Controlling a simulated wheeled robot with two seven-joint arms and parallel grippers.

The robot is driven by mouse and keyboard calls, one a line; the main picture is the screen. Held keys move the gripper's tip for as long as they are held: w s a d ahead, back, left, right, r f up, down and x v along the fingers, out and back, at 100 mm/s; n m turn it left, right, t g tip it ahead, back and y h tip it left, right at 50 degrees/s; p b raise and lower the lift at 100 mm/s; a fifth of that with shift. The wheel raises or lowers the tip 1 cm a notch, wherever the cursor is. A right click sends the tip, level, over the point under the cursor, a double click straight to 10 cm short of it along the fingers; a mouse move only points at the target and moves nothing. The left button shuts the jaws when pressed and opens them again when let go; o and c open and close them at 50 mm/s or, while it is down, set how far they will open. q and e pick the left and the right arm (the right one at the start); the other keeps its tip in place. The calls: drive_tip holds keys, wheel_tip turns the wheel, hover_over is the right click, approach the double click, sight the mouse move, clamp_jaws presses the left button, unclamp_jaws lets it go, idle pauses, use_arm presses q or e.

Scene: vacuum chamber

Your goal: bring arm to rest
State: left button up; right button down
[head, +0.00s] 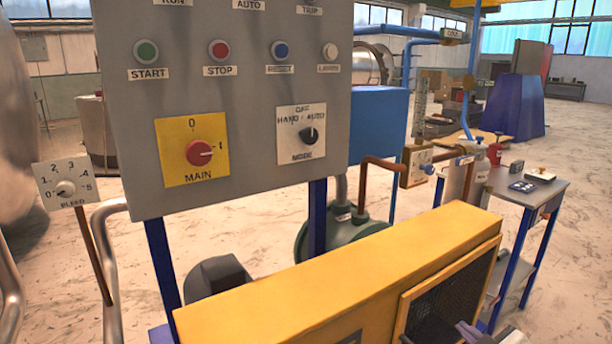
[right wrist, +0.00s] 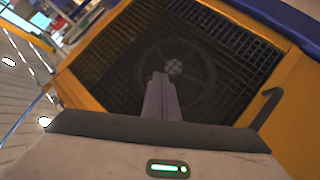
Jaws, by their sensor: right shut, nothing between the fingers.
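My right gripper (head: 470,332) shows at the bottom edge of the head view, in front of the dark mesh grille of the yellow housing (head: 330,275). In the right wrist view its two fingers (right wrist: 160,97) are together with nothing between them, and they point at the grille (right wrist: 215,55) with a round fan hub behind it. I cannot tell how far the fingertips are from the mesh. My left gripper is not in view.
A grey control panel (head: 235,100) with buttons, a red main switch (head: 199,152) and a black selector (head: 308,135) stands behind the housing. A bleed dial (head: 66,188) is at left. A small table (head: 505,186) stands at right. Open floor lies beyond.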

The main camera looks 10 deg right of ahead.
drive_tip(key=s+a+f+g+y, duration=0.2)
drive_tip(key=s+a+f+y, duration=0.1)
drive_tip(key=s+a+f, duration=1)
drive_tip(key=s+a+f+m+g+y, duration=0.2)
drive_tip(key=s+a+f+m, duration=0.1)
drive_tip(key=s+a, duration=1.1)
drive_tip(key=shift+a+f, duration=0.4)
drive_tip(key=shift+a, duration=0.8)
drive_tip(key=c, duration=2.5)
unclamp_jaws()
drive_tip(key=shift+w, duration=0.1)
